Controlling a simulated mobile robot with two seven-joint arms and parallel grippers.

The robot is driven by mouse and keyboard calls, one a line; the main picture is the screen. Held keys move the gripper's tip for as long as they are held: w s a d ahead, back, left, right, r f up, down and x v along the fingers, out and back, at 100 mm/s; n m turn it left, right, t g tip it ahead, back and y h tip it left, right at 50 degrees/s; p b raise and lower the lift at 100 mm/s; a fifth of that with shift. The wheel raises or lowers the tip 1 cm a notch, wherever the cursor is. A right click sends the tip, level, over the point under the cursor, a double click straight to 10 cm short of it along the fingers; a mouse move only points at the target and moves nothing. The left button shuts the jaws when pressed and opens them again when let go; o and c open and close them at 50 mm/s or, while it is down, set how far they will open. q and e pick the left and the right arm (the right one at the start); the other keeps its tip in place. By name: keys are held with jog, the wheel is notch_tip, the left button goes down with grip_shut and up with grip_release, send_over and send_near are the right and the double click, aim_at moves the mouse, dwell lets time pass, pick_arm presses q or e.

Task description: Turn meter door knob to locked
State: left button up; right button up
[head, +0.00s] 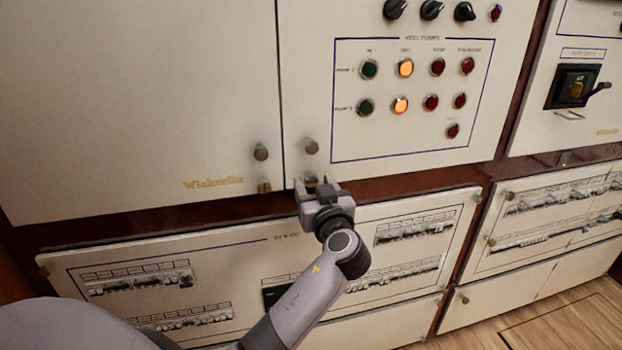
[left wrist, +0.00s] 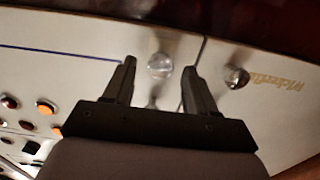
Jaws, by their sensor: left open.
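Several small round metal knobs sit by the seam between two cream cabinet doors. The upper right knob (head: 311,147) and upper left knob (head: 261,152) show clearly in the head view, and a lower left knob (head: 264,185) sits beneath. Which is the meter door knob I cannot tell. My left gripper (head: 316,182) is open at the bottom edge of the right-hand panel, by the seam. In the left wrist view a knob (left wrist: 160,66) shows between the two open fingers, apart from both. Another knob (left wrist: 237,77) lies to the right of them. My right gripper is not in view.
A panel of lit and dark indicator lamps (head: 405,68) is right of the seam, with black rotary knobs (head: 432,10) above. Breaker rows (head: 140,279) lie below. A black switch handle (head: 600,87) sticks out at the far right.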

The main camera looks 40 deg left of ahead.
pick_arm(q)
jog(key=shift+w+a, duration=0.2)
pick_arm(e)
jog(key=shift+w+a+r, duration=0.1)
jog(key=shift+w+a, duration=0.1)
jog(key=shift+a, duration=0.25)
pick_arm(q)
jog(key=shift+c, duration=0.4)
grip_shut()
